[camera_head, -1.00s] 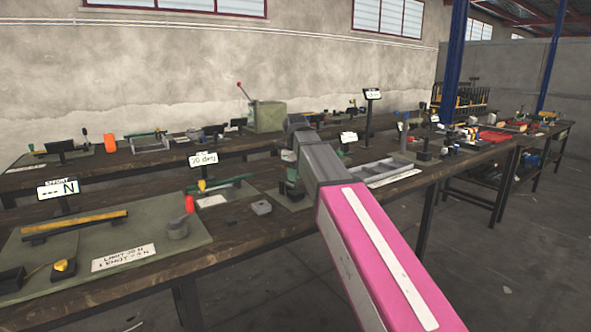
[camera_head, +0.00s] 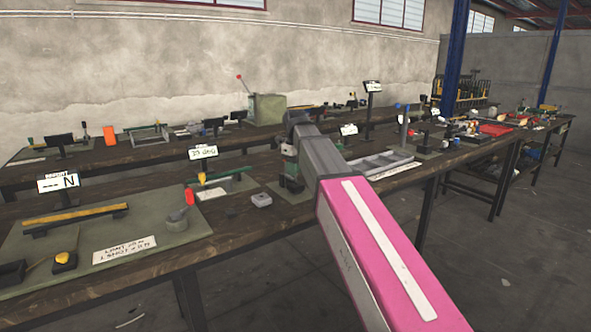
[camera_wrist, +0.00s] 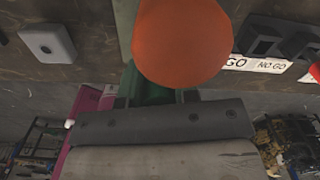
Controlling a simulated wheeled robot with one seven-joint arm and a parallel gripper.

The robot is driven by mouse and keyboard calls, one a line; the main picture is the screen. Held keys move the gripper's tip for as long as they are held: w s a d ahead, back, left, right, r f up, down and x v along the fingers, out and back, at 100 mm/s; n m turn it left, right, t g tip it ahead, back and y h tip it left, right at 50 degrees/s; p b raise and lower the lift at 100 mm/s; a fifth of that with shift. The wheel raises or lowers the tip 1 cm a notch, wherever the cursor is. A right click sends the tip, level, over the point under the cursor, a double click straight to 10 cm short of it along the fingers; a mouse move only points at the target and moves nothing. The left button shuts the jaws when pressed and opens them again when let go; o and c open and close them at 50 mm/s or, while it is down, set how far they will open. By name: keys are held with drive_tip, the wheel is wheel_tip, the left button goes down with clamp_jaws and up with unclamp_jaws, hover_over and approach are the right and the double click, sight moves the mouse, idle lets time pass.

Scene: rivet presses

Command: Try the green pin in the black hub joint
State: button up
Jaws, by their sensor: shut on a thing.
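In the wrist view my gripper (camera_wrist: 155,98) is shut on a green piece (camera_wrist: 150,88), which I take to be the green pin. A large orange round end (camera_wrist: 182,42) lies in front of it and hides most of its length and tip. Dark blocks (camera_wrist: 265,42) stand on the bench at the upper right, beside a GO / NO GO label (camera_wrist: 262,64); I cannot tell whether one is the black hub joint. In the head view my arm reaches over the near bench and hides the jaws and what they hold.
A grey block (camera_head: 261,199) sits on the near bench (camera_head: 232,228), left of my arm. A green mat (camera_head: 140,255) with a yellow bar (camera_head: 76,213) lies further left. Sign stands rise among the fixtures.

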drive_tip(key=shift+f, duration=0.4)
idle(0.5)
drive_tip(key=shift+r, duration=0.2)
idle(0.7)
drive_tip(key=shift+r, duration=2.85)
